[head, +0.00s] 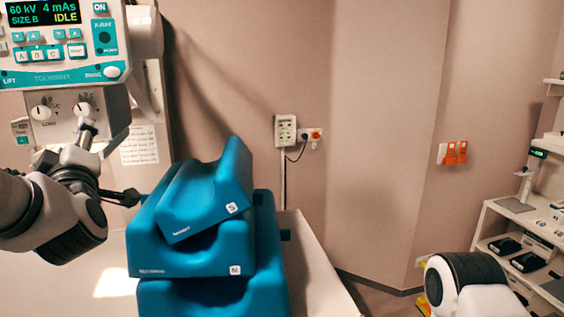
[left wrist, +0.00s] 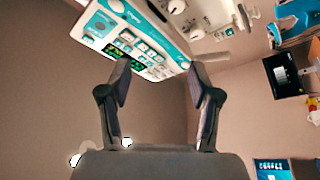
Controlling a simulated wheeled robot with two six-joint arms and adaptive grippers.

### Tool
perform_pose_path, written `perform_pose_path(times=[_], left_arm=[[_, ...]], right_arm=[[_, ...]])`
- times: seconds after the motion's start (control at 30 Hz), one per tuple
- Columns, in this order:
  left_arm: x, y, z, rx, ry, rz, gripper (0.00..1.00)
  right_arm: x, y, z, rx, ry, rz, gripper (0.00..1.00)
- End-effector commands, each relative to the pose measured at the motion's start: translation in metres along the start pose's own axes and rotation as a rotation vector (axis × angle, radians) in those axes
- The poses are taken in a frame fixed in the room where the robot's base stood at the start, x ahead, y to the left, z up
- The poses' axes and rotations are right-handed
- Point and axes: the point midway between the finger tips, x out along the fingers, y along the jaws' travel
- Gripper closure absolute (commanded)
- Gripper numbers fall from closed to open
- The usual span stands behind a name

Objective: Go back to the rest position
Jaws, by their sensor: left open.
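My left gripper (head: 108,165) is at the left of the head view, in front of the lower part of the x-ray control unit and just left of the blue cushions. In the left wrist view its two fingers (left wrist: 158,78) are spread wide with nothing between them. The control panel (head: 60,52) shows "60 kV 4 mAs" and "IDLE"; it also shows tilted at the top of the left wrist view (left wrist: 130,40). From the head view I cannot tell whether a finger touches the unit's knobs. My right arm shows at the bottom right, but its gripper is out of view.
Blue stacked cushions (head: 190,258) marked S and M stand on a pale table (head: 312,270). A white shelf (head: 490,225) with dark devices is at the right. A wall socket (head: 285,130) and orange switches (head: 456,152) are on the wall. The space between cushions and shelf looks free.

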Motion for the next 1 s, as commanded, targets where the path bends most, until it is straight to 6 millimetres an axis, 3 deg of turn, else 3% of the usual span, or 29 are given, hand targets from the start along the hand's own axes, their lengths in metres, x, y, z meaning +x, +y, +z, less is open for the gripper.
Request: perform_pose_path(times=[0.27,0.57,0.77,0.87,1.0], left_arm=[[0.001,-0.037,0.042,0.044,-0.060,-0.054,0.37],[-0.011,-0.113,0.116,0.131,-0.178,-0.159,0.37],[-0.044,-0.199,0.192,0.236,-0.335,-0.263,0.37],[-0.083,-0.262,0.240,0.320,-0.474,-0.336,0.37],[-0.158,-0.350,0.297,0.453,-0.711,-0.435,0.37]], right_arm=[[0.006,0.000,-0.001,-0.001,0.001,0.000,1.00],[0.014,0.000,0.000,-0.001,0.001,0.000,1.00],[0.024,0.000,0.000,-0.001,0.001,0.000,1.00],[0.031,0.000,0.000,-0.001,0.001,0.000,1.00],[0.040,0.000,0.000,-0.001,0.001,0.000,1.00]])
